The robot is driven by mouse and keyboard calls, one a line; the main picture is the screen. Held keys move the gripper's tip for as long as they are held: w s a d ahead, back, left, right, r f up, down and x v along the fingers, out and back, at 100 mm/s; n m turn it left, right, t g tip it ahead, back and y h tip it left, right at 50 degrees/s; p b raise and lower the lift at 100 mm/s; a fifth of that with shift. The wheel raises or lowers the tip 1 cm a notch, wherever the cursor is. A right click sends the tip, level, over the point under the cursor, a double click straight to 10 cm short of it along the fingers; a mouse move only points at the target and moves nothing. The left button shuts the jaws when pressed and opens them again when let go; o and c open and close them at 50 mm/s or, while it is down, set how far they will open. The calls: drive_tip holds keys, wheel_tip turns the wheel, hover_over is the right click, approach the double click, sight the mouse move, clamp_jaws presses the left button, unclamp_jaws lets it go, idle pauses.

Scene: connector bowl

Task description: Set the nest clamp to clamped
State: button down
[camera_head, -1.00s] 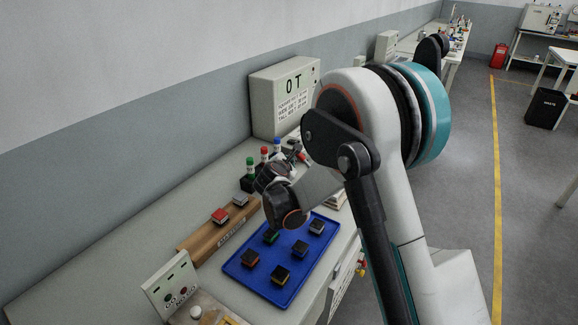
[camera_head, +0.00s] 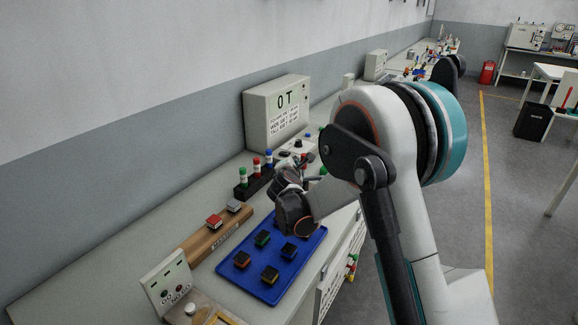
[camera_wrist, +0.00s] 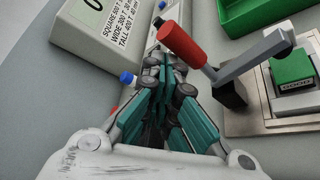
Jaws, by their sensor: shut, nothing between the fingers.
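The nest clamp shows in the wrist view as a red handle (camera_wrist: 184,44) on a grey lever arm (camera_wrist: 250,60), with a dark pivot block below. Beside it a green block (camera_wrist: 292,68) sits in a metal nest plate (camera_wrist: 275,122). The lever arm reaches toward the green block; whether it presses on it I cannot tell. My gripper (camera_wrist: 166,68) has its teal fingers shut and empty, just left of the red handle; contact is unclear. In the head view my gripper (camera_head: 308,160) is over the bench, and my arm hides most of the clamp area.
A blue tray (camera_head: 222,268) with several dark-topped blocks lies nearer on the bench. A wooden rack (camera_head: 200,243), a row of coloured-cap bottles (camera_head: 256,164) and a grey lettered box (camera_head: 277,112) stand along the wall side. A green bin (camera_wrist: 240,18) is beyond the clamp.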

drive_tip(key=shift+s+d+r, duration=0.1)
drive_tip(key=shift+s+d, duration=0.4)
drive_tip(key=shift+d, duration=0.2)
drive_tip(key=shift+s+d, duration=0.5)
drive_tip(key=shift+d, duration=0.2)
drive_tip(key=shift+d, duration=0.15)
